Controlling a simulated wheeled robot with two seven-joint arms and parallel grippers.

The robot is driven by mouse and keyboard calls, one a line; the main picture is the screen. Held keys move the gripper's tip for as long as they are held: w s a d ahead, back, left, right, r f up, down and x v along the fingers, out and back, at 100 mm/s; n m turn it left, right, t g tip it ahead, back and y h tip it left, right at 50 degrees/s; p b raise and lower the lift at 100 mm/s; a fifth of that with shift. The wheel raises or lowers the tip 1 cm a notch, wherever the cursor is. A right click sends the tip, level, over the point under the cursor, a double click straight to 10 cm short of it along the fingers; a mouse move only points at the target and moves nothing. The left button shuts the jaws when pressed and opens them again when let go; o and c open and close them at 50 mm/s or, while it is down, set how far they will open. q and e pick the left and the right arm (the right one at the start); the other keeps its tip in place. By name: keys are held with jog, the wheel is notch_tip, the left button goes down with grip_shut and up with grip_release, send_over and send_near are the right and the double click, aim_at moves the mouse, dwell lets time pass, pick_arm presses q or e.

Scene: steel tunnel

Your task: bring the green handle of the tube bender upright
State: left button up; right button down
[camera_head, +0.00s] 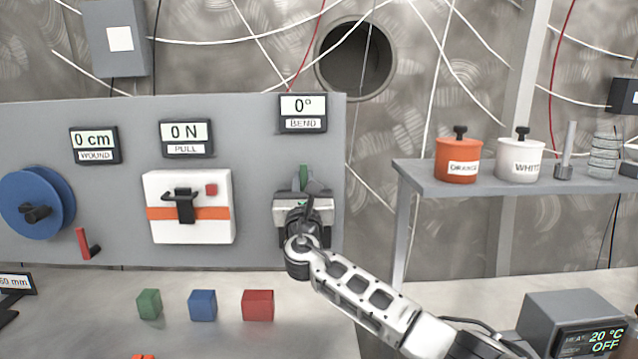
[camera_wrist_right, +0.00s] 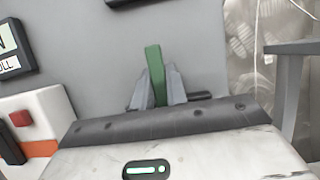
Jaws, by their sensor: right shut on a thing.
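The handle's upper end sticks out past the fingertips. My gripper and wrist hide most of the bender, so the handle's real tilt is hard to tell. My left gripper is not in view.
On the grey panel (camera_head: 110,185) left of the bender are a white box with an orange band (camera_head: 160,229) and a blue spool (camera_head: 28,195). Green (camera_head: 149,304), blue (camera_head: 202,305) and red (camera_head: 257,304) blocks lie on the bench below. A shelf (camera_head: 440,180) with pots stands right.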

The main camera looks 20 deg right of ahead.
jog(key=c, duration=1.4)
grip_release()
jog(key=shift+a, duration=0.15)
jog(key=b+v, duration=0.2)
jog(key=v, duration=1.4)
jog(key=shift+r, duration=0.1)
